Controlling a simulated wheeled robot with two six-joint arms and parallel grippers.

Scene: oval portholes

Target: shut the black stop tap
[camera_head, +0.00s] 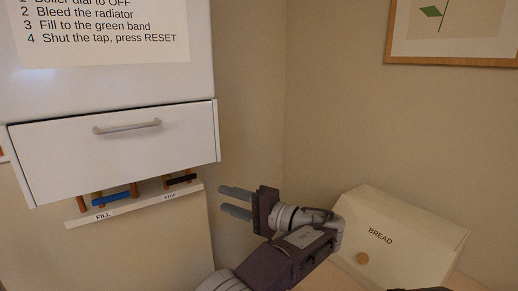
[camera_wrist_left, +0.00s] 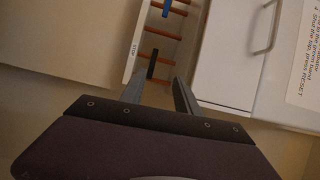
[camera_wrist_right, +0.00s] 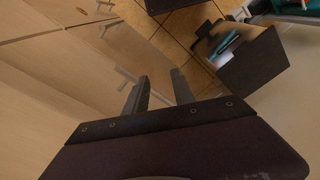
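The black stop tap (camera_head: 181,179) sits on a copper pipe under the white boiler, above the STOP label on a white strip (camera_head: 150,201). Its handle lies across the pipe. It also shows in the left wrist view (camera_wrist_left: 152,64), just beyond the fingertips. My left gripper (camera_head: 226,201) is open and empty, to the right of the tap and a little lower in the head view, apart from it.
A blue tap (camera_head: 110,198) sits left of the black one, above the FILL label. The boiler's white panel (camera_head: 120,150) with a handle overhangs the pipes. A cream bread bin (camera_head: 400,240) stands at the right. Wooden cabinet fronts (camera_wrist_right: 80,70) lie near my right gripper.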

